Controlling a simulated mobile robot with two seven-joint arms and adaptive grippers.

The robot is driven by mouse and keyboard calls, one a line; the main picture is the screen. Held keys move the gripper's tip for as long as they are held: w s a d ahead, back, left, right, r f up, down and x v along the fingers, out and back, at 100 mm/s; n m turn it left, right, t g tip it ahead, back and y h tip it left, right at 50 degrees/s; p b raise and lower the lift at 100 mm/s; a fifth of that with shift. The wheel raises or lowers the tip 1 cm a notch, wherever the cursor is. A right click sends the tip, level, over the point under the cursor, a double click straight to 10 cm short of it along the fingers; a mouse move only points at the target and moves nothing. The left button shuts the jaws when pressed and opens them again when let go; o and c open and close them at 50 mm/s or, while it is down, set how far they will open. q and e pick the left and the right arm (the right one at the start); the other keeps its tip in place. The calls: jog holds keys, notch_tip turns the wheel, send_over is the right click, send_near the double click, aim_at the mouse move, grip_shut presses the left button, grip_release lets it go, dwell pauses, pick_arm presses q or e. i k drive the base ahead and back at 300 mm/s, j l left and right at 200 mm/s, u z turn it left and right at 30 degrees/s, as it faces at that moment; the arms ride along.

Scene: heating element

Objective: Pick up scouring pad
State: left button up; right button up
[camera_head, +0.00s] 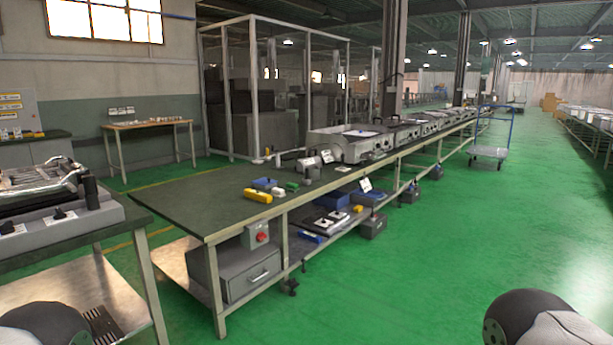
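A small green block (292,186) lies on the dark top of the long workbench (190,205), near its right edge; it may be the scouring pad, but it is too small to tell for sure. A yellow object (257,195), a small white item (278,192) and a blue tray (265,184) lie close to its left. Rounded parts of my arms show at the bottom left and bottom right corners. Neither of my grippers is in view, and both arms are well short of the green block.
A bench with a grey appliance (60,205) stands at the left. Under the long workbench are a grey drawer unit (235,272) and a lower shelf with boxes. A blue-handled cart (488,153) stands farther back. The green floor at right is clear.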

aim_at(292, 186)
jog(key=i+z, duration=0.15)
jog(key=i, duration=0.55)
jog(key=i+j+z, duration=0.15)
jog(key=i, duration=0.55)
